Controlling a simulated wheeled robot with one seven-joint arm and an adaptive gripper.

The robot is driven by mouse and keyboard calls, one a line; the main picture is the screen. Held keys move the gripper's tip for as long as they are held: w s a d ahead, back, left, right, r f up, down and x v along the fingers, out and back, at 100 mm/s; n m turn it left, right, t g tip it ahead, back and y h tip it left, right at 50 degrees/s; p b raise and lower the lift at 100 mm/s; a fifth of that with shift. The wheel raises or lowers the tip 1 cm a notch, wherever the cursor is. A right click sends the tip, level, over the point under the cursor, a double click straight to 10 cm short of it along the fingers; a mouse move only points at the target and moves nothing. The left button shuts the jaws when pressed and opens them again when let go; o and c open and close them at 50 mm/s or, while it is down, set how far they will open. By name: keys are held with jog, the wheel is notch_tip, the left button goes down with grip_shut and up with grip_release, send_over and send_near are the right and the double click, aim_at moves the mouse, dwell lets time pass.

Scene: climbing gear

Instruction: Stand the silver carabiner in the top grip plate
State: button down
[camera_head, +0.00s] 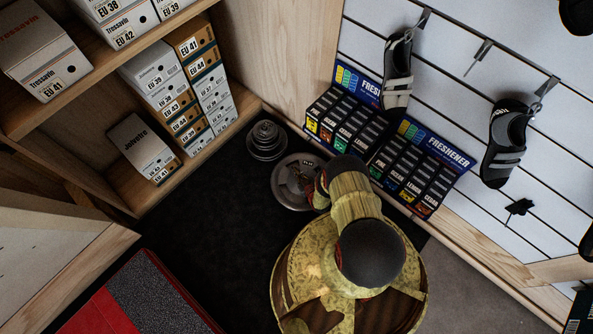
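A stack of round dark grey plates (266,138) stands on the black mat, near the corner of the shelf and the wall; its top piece is smaller than those below. Just right of it, a round grey dish (281,193) holds small metallic pieces (297,174). They are too small for me to tell whether one is the silver carabiner. My yellow arm reaches over the right side of this dish and covers part of it. The end of my arm (320,191) shows only in part at the dish's right edge. Its fingers cannot be made out.
Shelves with shoe boxes (161,84) stand at the left. Freshener boxes (372,147) line the wall's foot close behind the dish. Climbing shoes (503,143) hang on the slatted wall. A red and grey pad (139,293) lies at lower left. The black mat (210,215) between is clear.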

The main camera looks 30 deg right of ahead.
jog(key=c, duration=2.5)
grip_release()
jog(key=shift+f, duration=0.1)
jog(key=shift+c, duration=0.2)
jog(key=shift+o, duration=1.1)
jog(key=shift+p+v, duration=0.55)
jog(key=shift+v, duration=0.5)
jog(key=shift+p+v, duration=1.75)
jog(key=shift+v, duration=2.65)
